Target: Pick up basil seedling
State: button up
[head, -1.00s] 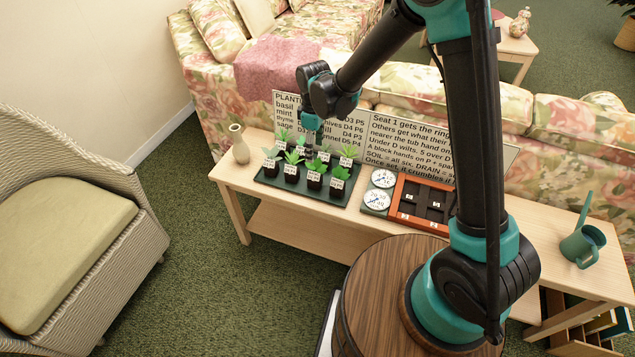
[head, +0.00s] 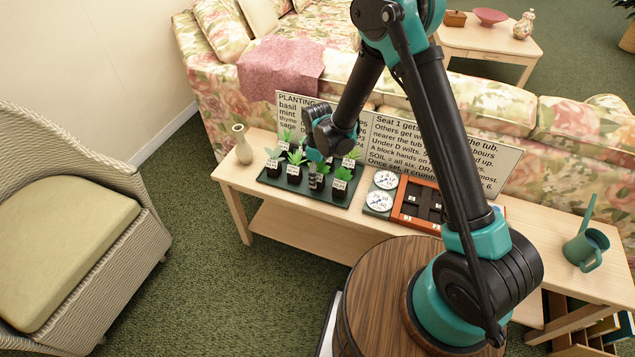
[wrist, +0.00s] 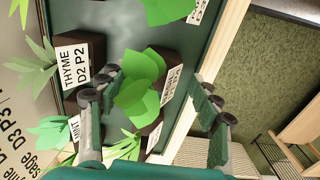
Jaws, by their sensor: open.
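Several green seedlings in dark pots with white labels stand on a dark green tray (head: 325,197). My gripper (head: 317,178) is open and low over the front row, third from the left. In the wrist view a broad-leaved seedling (wrist: 140,92) lies between its two spread fingers (wrist: 152,108); its label is too oblique to read, so I cannot tell for sure that it is the basil. The neighbouring thyme seedling, labelled THYME D2 P2 (wrist: 76,66), is beside the left finger, and a MINT label (wrist: 74,129) shows below it. In the head view my gripper hides part of the seedling beneath it.
A text board (head: 440,148) stands behind the tray. A vase (head: 242,145) is left of it. Dials (head: 379,203) and an orange-framed box (head: 402,217) are to the right. A green watering can (head: 583,248) stands at the table's right end.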

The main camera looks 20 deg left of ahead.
jog(key=shift+f, duration=0.45)
jog(key=c, duration=1.3)
